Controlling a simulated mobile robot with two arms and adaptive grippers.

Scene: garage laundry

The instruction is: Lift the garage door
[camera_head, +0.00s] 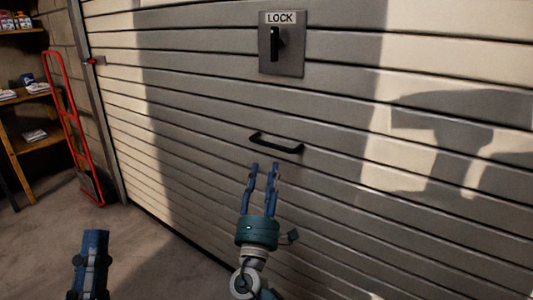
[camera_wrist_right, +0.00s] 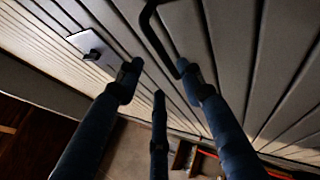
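The garage door (camera_head: 330,210) is a grey slatted panel filling most of the head view, and its bottom edge meets the floor. A black bar handle (camera_head: 276,146) is fixed across it at the middle. My right gripper (camera_head: 264,168) is just below the handle, open and empty, its blue fingers pointing up toward it. In the right wrist view the handle (camera_wrist_right: 152,32) shows at the top, close to one fingertip; I cannot tell if they touch. My left gripper (camera_head: 91,262) is low at the left, away from the door, partly cut off; its opening is unclear.
A lock plate (camera_head: 294,66) with a black upright knob (camera_head: 275,44) and a LOCK label sits above the handle. A red hand truck (camera_head: 73,125) leans left of the door frame. Wooden shelves (camera_head: 38,143) stand at the far left. The floor (camera_head: 150,258) before the door is clear.

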